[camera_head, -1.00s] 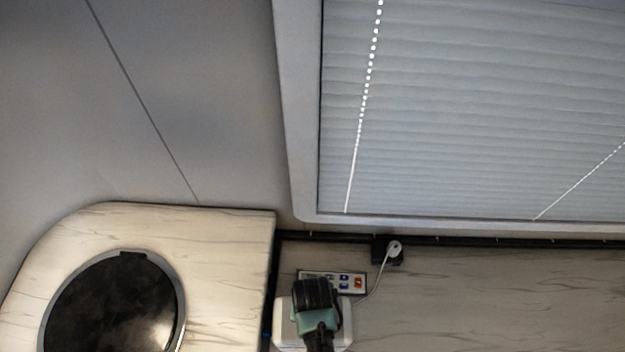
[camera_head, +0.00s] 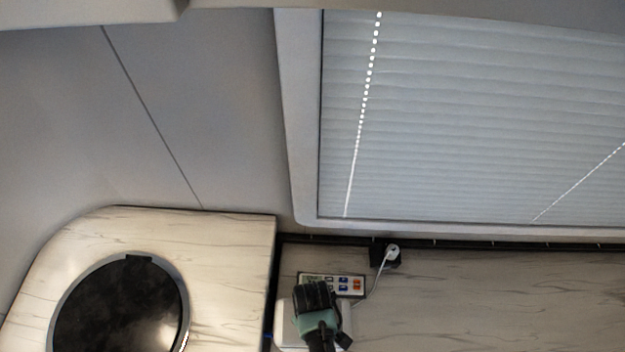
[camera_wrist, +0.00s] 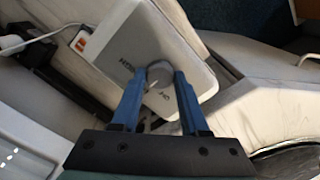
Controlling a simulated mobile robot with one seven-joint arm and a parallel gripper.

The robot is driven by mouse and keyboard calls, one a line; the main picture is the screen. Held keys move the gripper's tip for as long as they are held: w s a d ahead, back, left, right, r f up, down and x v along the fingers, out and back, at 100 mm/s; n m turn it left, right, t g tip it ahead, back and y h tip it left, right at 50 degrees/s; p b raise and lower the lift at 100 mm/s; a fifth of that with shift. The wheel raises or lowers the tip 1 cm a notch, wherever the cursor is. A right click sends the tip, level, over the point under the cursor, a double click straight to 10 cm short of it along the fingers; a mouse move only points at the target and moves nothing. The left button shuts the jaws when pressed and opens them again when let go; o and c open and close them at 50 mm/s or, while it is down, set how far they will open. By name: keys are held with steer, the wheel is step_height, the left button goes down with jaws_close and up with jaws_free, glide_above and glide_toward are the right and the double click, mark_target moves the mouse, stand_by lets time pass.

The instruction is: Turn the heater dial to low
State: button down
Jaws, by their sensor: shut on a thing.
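The heater is a white box (camera_wrist: 122,36) with a round grey-white dial (camera_wrist: 160,74) on its face. Dark lettering stands beside the dial, but I cannot read the setting. In the wrist view my gripper (camera_wrist: 156,86) has its two blue fingers on either side of the dial, shut on it. In the head view my gripper (camera_head: 316,300) is over the white heater (camera_head: 287,325) and hides most of it. The dial cannot be seen there.
A control panel (camera_head: 353,287) with coloured buttons is just behind the heater. A white plug (camera_head: 392,252) with a cord is in a black socket at the wall. A round dark lid (camera_head: 118,310) is set in the marbled counter (camera_head: 228,270) at left. A blind (camera_head: 480,110) covers the window.

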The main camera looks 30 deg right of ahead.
steer(key=shift+n, duration=0.4)
steer(key=shift+c, duration=2)
jaws_free()
step_height(320, 180, up, 13)
steer(key=b, duration=0.1)
steer(key=shift+s+f, duration=0.1)
